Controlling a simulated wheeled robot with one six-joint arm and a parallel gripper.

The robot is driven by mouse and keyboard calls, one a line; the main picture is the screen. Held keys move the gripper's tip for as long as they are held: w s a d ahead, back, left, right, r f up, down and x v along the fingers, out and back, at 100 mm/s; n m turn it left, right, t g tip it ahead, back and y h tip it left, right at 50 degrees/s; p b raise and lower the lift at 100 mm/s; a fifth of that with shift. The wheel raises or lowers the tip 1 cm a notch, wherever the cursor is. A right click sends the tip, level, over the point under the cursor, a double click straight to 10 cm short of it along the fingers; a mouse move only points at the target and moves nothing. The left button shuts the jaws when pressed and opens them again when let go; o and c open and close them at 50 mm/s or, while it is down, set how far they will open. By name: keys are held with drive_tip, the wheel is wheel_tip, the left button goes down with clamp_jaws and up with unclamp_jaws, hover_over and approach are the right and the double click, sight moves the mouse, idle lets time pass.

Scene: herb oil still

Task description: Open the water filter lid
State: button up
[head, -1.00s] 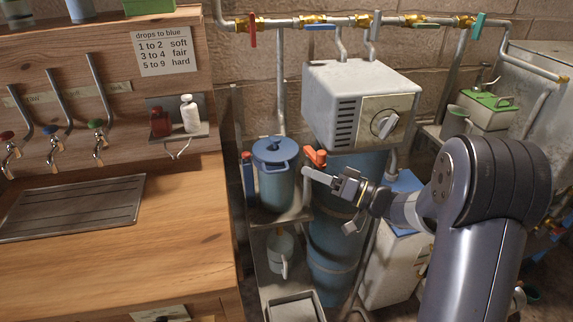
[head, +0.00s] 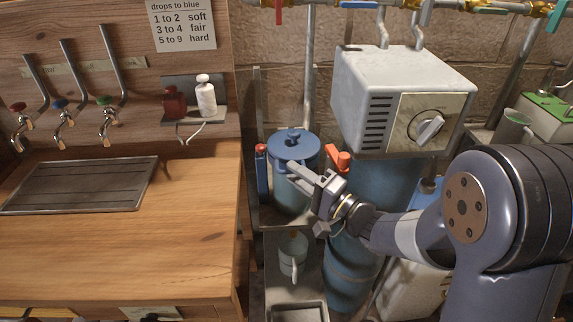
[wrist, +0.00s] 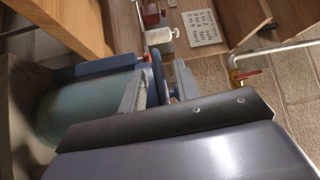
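The water filter is a blue-grey cylinder (head: 287,197) on a metal shelf, with a blue lid (head: 293,143) that has a small knob on top. The lid lies flat and closed on it. My gripper (head: 296,172) reaches in from the right, its fingers in front of the filter just below the lid rim. In the wrist view the two fingers (wrist: 160,88) are apart, and the lid's blue edge (wrist: 158,72) shows between and beyond them. The filter body (wrist: 88,108) lies to the left there. I cannot tell whether the fingers touch the lid.
An orange valve handle (head: 338,158) stands close right of the filter. A grey box with a dial (head: 395,95) is above right. A wooden counter (head: 120,245) is at left, with red and white bottles (head: 206,96) on a small shelf. A jug (head: 292,252) sits below.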

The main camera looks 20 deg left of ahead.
drive_tip(key=x, duration=0.4)
drive_tip(key=shift+c, duration=0.4)
clamp_jaws()
drive_tip(key=shift+r, duration=0.1)
